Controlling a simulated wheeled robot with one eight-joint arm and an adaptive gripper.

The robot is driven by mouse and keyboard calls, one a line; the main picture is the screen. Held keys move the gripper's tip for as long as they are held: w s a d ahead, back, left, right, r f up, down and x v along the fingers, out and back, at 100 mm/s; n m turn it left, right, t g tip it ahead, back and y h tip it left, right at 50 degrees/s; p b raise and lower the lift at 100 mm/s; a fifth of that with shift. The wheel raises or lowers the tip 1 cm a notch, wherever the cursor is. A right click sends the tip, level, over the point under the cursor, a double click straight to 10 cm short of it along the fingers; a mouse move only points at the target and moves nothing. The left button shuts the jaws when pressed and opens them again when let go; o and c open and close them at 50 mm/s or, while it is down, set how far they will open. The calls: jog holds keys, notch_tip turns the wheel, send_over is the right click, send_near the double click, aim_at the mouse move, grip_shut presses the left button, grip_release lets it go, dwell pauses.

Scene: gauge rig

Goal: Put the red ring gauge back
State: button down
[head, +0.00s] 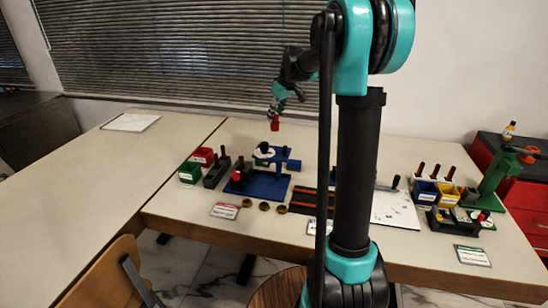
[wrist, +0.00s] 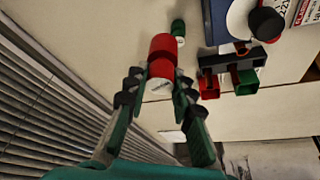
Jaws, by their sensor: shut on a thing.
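My gripper (head: 277,112) is raised above the back of the table, behind the blue rig, and is shut on a red cylindrical piece (head: 274,125). In the wrist view, my gripper (wrist: 162,78) has its fingers on both sides of this red piece (wrist: 163,52), which has a pale near end. I take it as the red ring gauge; no bore shows. A dark slotted block (wrist: 230,59) lies to its right in the wrist view, and the head view shows a dark block (head: 216,173) left of the rig. A small green-topped piece (wrist: 178,27) shows just beyond the red one.
The blue rig base (head: 265,187) carries a white disc. A red bin (head: 203,156) and a green bin (head: 189,173) stand at its left. Small brass pieces (head: 264,206) lie in front. Blue and yellow bins (head: 447,195) stand far right. The left table (head: 90,185) is largely clear.

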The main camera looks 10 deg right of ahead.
notch_tip(320, 180, down, 18)
dwell(0.5)
jog(key=shift+f, duration=0.1)
jog(key=c, duration=1.3)
grip_release()
jog(key=v, duration=1.2)
jog(key=shift+r, duration=0.2)
jog(key=shift+d, duration=0.1)
